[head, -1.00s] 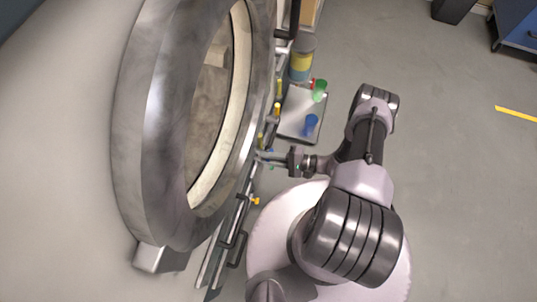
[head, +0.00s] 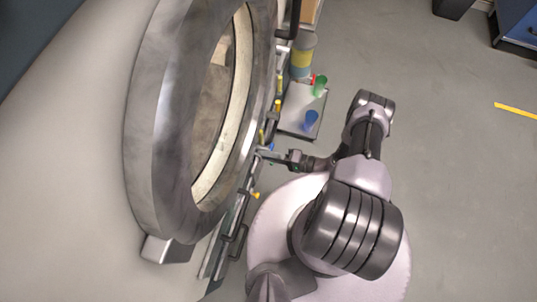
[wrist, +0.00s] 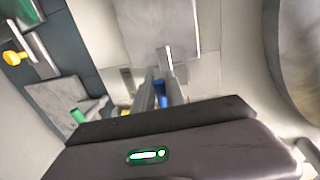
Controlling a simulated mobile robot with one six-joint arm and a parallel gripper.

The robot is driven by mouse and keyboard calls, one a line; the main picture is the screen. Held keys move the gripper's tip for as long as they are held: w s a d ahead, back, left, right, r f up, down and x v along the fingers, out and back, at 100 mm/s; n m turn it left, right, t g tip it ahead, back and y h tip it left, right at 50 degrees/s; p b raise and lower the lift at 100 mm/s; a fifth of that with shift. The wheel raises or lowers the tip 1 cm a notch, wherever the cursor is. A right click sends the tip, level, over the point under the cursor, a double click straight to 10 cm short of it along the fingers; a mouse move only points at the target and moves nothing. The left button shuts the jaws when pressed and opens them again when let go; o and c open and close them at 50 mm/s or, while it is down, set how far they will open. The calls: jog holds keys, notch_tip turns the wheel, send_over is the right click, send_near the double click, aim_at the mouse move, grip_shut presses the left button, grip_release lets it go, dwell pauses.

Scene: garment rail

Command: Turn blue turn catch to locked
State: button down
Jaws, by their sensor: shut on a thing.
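The blue turn catch (wrist: 160,89) shows in the wrist view as a small blue piece between my two fingers. My gripper (wrist: 162,94) is shut on it, and the fingers hide most of its shape. In the head view my gripper (head: 263,152) reaches left to the panel edge beside the big round metal ring. A small blue bit (head: 271,147) shows right at its fingertips. Which way the catch points cannot be told.
A metal ring (head: 150,130) with a round opening fills the left. Yellow fittings (head: 255,195) and dark handles (head: 237,244) line the panel below my gripper. A tray (head: 293,126) behind carries a blue cup (head: 311,119) and a green cup (head: 320,84).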

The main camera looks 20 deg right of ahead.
dwell(0.3)
jog(key=c, duration=1.4)
grip_release()
jog(key=p+v, duration=0.2)
jog(key=v, duration=1.5)
jog(key=shift+s+d, duration=0.15)
jog(key=shift+s, duration=0.05)
